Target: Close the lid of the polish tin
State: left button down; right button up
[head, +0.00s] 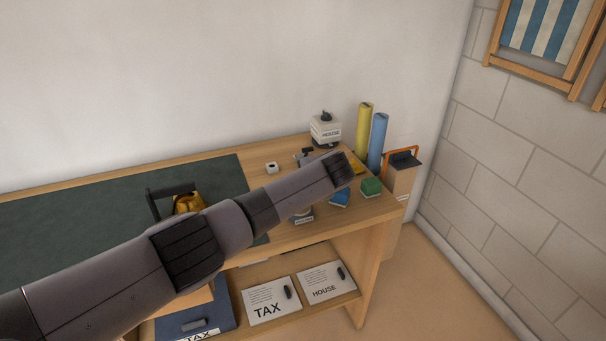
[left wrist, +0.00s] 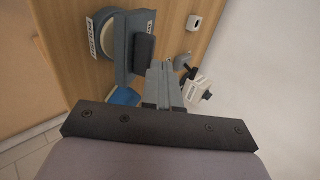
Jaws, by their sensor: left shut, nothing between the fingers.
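The polish tin (left wrist: 103,40) is round with a white label in the left wrist view. Its grey-blue lid (left wrist: 122,55) stands up on edge beside the opening, with a dark pad or handle on its face. In the head view, a small labelled part of the tin (head: 303,219) shows under my left arm, which hides the rest. My left gripper (left wrist: 167,68) is shut and empty, its fingertips just to the right of the lid in the left wrist view. I cannot tell whether they touch it. In the head view its fingers are hidden behind my arm. My right gripper is not in view.
Yellow (head: 364,130) and blue rolls (head: 377,142) stand at the back right. A dark mat (head: 70,222) covers the left.

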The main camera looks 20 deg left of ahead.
pick_arm(q)
jog(key=shift+s+d+f+t+y, duration=0.45)
jog(key=shift+s+f+t+y, duration=0.15)
jog(key=shift+f+t, duration=0.1)
jog(key=shift+s+d+f+t+y+b, duration=0.3)
jog(key=shift+f+t+y+b, duration=0.15)
jog(key=shift+f+t, duration=0.2)
jog(key=shift+s+d+f, duration=0.15)
jog(key=shift+s+f, duration=0.05)
jog(key=shift+f, duration=0.1)
jog(key=shift+r, duration=0.1)
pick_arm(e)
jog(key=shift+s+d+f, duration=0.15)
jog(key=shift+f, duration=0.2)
